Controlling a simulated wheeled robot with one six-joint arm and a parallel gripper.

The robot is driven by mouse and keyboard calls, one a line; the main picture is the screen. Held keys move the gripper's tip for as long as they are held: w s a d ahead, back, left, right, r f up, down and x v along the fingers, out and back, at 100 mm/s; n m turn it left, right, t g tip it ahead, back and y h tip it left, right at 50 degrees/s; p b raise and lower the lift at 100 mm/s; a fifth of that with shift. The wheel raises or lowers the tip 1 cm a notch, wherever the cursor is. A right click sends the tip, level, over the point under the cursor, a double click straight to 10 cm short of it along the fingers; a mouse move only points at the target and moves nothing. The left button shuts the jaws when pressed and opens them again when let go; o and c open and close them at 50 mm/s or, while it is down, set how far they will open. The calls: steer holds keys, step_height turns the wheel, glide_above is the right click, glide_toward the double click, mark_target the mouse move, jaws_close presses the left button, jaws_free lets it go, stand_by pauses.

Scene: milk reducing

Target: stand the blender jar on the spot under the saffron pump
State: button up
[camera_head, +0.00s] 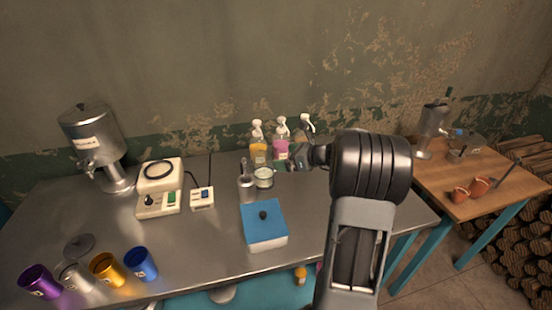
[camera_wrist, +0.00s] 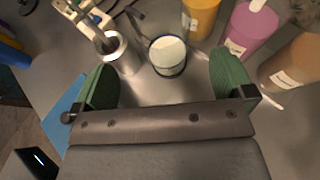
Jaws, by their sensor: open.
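A small clear round jar with pale contents (camera_head: 265,178), which looks like the blender jar, stands upright on the metal table; it also shows in the wrist view (camera_wrist: 168,56). The saffron pump bottle, yellow-orange with a white pump head (camera_head: 259,150), stands behind it; its body shows in the wrist view (camera_wrist: 200,17). The spot under its spout cannot be made out. My gripper (camera_head: 296,162) is right of the jar, apart from it. In the wrist view its green fingers (camera_wrist: 163,64) are open and empty, with the jar ahead between them.
A metal cylinder (camera_head: 246,187) stands close left of the jar. A pink pump bottle (camera_head: 281,152) and a brown one (camera_wrist: 292,68) stand right of the saffron one. A blue-topped box (camera_head: 264,222) is in front. A hot plate (camera_head: 160,185) and scale (camera_head: 202,198) are left.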

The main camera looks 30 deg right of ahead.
steer(key=s+a+n+g, duration=0.2)
steer(key=s+a+n, duration=0.2)
steer(key=a, duration=0.1)
steer(key=s+a+r+n+g, duration=0.1)
steer(key=s+a+n+g, duration=0.1)
steer(key=s+a+n, duration=0.2)
steer(key=s+a+n+g+h, duration=0.1)
steer(key=s+a+n+g, duration=0.1)
steer(key=s+a+n, duration=0.2)
steer(key=shift+a+r+n+g, duration=0.15)
steer(key=shift+a+n+g, duration=0.25)
steer(key=shift+a+n, duration=0.55)
steer(key=s+a+n+h, duration=0.1)
steer(key=s+n+h, duration=0.2)
steer(key=s+n, duration=0.2)
steer(key=s+a+f+n+h, duration=0.1)
steer(key=s+n+h, duration=0.2)
steer(key=s+n, duration=0.3)
steer(key=n, duration=0.4)
steer(key=shift+s+a+g, duration=0.15)
steer(key=shift+a+g, duration=0.1)
steer(key=shift+g, duration=0.15)
